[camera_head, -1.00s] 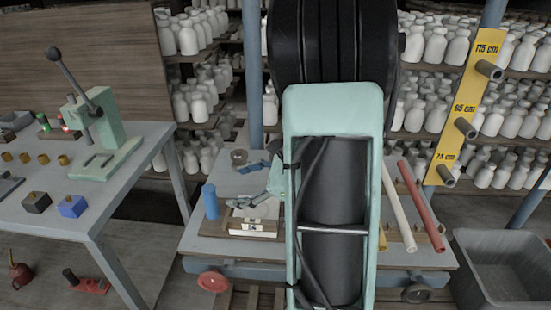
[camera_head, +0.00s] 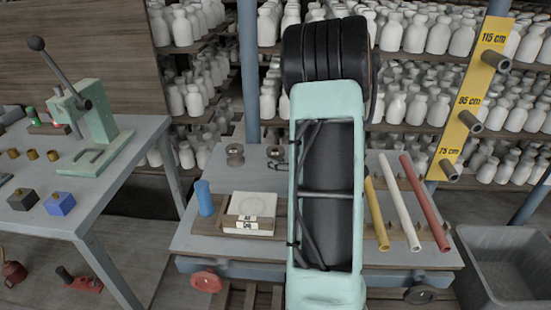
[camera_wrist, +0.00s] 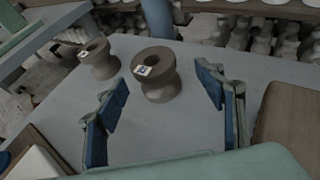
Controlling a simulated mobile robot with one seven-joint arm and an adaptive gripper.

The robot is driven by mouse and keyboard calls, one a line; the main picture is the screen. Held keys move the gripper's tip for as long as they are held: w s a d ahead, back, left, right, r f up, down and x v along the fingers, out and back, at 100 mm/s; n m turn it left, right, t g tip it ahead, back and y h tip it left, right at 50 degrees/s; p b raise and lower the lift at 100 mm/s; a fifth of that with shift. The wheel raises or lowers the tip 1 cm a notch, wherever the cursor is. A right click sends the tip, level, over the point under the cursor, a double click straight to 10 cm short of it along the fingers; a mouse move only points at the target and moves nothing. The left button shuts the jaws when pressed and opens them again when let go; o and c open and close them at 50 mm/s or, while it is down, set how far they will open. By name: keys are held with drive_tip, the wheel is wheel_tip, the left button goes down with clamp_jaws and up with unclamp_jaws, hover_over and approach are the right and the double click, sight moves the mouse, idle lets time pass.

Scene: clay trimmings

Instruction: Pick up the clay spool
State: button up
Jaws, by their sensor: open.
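Two grey-brown clay spools with central holes stand upright on the cart top. In the wrist view, the nearer spool (camera_wrist: 157,82) has a small white label on its rim and lies ahead, between the lines of the two fingers. The other spool (camera_wrist: 100,60) stands farther left, outside the left finger, also labelled. In the head view, the left spool (camera_head: 235,155) is clear and the right spool (camera_head: 276,156) is beside my arm. My gripper (camera_wrist: 162,77), with blue-padded fingers, is open and empty. The head view does not show it, as my arm covers that area.
On the cart (camera_head: 190,237) are a blue cylinder (camera_head: 204,198), a white block (camera_head: 250,206) in a wooden holder, and yellow, white and red rods (camera_head: 424,200) at right. Shelves of bottles stand behind. A workbench (camera_head: 110,190) is at left, a grey bin (camera_head: 500,262) at right.

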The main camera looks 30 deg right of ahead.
drive_tip(key=x, duration=0.4)
drive_tip(key=shift+w+a+f, duration=0.1)
drive_tip(key=shift+w+a, duration=0.2)
drive_tip(key=shift+w, duration=0.1)
drive_tip(key=c, duration=1.5)
